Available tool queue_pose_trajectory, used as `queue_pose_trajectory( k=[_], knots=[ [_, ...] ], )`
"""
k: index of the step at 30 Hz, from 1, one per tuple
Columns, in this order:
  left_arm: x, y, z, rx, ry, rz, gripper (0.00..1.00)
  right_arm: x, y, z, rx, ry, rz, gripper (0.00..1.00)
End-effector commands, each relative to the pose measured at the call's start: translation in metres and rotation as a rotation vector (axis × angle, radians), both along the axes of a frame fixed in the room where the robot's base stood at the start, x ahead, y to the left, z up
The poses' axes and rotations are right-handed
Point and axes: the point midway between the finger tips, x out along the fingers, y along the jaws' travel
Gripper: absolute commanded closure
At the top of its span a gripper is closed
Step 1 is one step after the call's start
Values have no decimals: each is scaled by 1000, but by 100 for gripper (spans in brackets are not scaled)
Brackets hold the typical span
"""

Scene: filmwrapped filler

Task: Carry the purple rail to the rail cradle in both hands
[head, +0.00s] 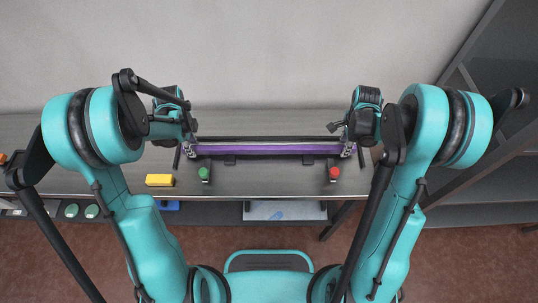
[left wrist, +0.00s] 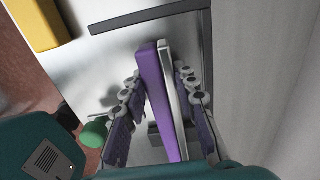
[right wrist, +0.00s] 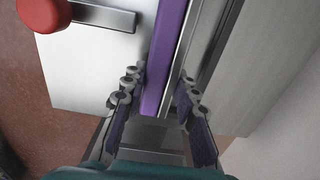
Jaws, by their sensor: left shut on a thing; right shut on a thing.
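The purple rail (head: 268,149) lies level, left to right, over the back half of the table in the head view. My left gripper (head: 188,150) is shut on its left end; in the left wrist view the fingers flank the purple rail (left wrist: 163,100) and a pale strip along it. My right gripper (head: 347,150) is shut on its right end; in the right wrist view the rail (right wrist: 163,60) runs up between the fingers. Dark low parts (head: 230,160) show under and beside the rail, perhaps the rail cradle. I cannot tell whether the rail touches them.
A green knob (head: 204,173) and a red knob (head: 334,173) stand in front of the rail on the table (head: 270,184). A yellow block (head: 160,180) lies at the front left. A wall rises behind, and dark shelving (head: 500,75) stands at the right.

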Motion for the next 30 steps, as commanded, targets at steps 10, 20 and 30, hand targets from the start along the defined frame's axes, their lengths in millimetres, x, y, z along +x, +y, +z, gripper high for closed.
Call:
queue_pose_trajectory(
  k=[10, 20, 30],
  knots=[
    [0, 0, -2, 0, 0, 0, 51, 0, 0, -2, 0, 0, 0, 51],
    [0, 0, 27, 0, 0, 0, 51, 0, 0, -2, 0, 0, 0, 51],
    [0, 0, 97, 0, 0, 0, 51, 0, 0, -2, 0, 0, 0, 51]
  ],
)
